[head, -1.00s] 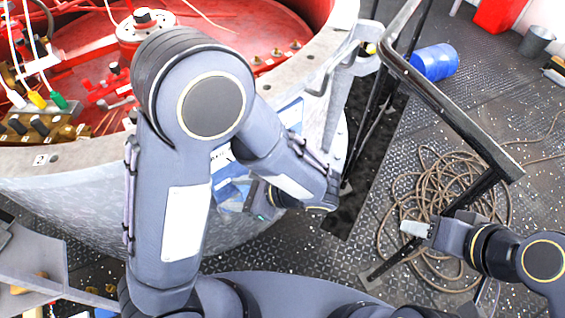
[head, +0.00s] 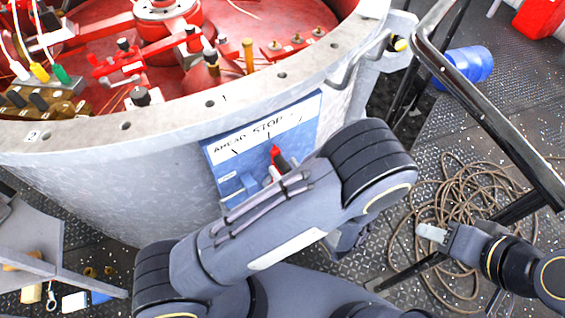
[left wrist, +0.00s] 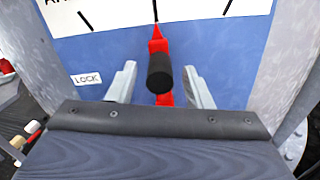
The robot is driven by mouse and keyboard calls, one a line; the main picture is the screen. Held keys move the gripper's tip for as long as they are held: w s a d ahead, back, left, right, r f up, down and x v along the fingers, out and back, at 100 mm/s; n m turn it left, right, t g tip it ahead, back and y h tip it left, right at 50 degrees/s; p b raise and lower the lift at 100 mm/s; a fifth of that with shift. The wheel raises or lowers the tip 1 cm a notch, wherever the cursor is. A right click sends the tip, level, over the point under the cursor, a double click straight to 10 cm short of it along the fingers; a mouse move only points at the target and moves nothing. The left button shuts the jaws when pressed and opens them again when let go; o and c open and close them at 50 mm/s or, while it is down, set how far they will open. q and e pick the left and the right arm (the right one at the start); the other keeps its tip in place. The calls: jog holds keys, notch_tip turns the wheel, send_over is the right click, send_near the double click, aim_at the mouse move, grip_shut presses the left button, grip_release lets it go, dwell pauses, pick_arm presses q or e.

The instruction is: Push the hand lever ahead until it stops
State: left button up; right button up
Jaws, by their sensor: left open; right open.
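The hand lever (head: 277,155) is red with a black grip, on a blue panel (head: 312,120) with a white strip reading AHEAD and STOP. Its red tip points close to the middle tick, under STOP. In the left wrist view the lever's black grip (left wrist: 160,72) stands between the fingers of my left gripper (left wrist: 160,88), which is open, with one finger on each side. Visible gaps separate the grip from both fingers. In the head view my left arm hides most of that gripper. My right gripper (head: 432,233) is open, away from the panel at the right.
The panel is on the side of a large grey drum (head: 170,180) with red machinery inside. A black railing (head: 490,115) and coiled rope (head: 455,215) are at the right. A blue barrel (head: 468,66) lies behind the railing. A LOCK label (left wrist: 87,79) is left of the lever.

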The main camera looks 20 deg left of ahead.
pick_arm(q)
jog(key=shift+x, duration=1.15)
grip_shut()
